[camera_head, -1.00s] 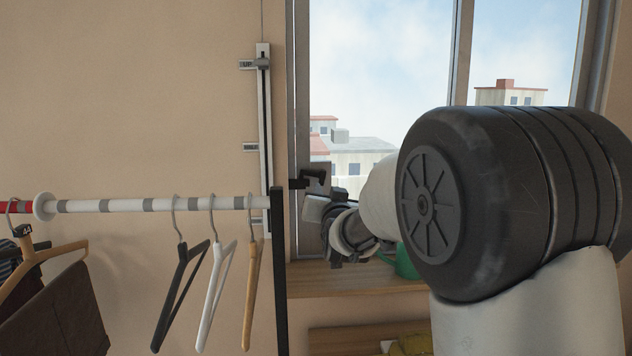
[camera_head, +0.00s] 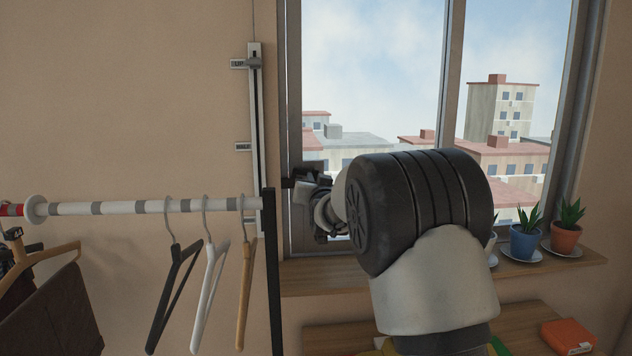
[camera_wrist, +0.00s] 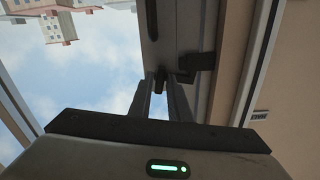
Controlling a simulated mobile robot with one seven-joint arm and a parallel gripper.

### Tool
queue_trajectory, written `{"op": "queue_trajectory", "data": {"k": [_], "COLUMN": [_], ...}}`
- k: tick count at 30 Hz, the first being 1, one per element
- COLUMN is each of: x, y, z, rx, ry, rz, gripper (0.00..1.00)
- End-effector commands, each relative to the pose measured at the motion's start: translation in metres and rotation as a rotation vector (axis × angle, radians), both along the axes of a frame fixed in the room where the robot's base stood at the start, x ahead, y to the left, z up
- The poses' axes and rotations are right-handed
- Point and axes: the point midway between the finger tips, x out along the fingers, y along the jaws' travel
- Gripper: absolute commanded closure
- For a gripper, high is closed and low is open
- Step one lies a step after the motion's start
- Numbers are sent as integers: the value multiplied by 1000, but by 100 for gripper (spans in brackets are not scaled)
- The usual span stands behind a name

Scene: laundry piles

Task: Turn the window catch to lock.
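The window catch (camera_head: 289,182) is a small dark fitting on the left upright of the window frame, partly hidden by my gripper in the head view. The wrist view shows its black block (camera_wrist: 200,62) on the grey frame, with a short dark piece reaching left towards my fingers. My gripper (camera_wrist: 164,80) has its fingertips right at this dark piece, with a narrow gap between the fingers. Whether they press on the piece is not clear. In the head view my gripper (camera_head: 322,205) is at the frame beside the catch, mostly covered by my own arm.
A clothes rail (camera_head: 150,206) with several hangers stands close on the left, its black post (camera_head: 270,270) near my gripper. Potted plants (camera_head: 525,240) stand on the wooden sill (camera_head: 325,277) at right. An orange box (camera_head: 567,338) lies below. A labelled vertical slider (camera_head: 256,130) is on the wall.

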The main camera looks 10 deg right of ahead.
Motion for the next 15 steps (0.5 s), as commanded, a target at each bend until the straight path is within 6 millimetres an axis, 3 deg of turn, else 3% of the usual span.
{"op": "queue_trajectory", "data": {"k": [3,8,15], "x": [0,0,0], "y": [0,0,0], "z": [0,-2,-3], "rx": [0,-22,-208], "ry": [0,-1,-1], "rz": [0,1,1], "gripper": [100,100,100]}}
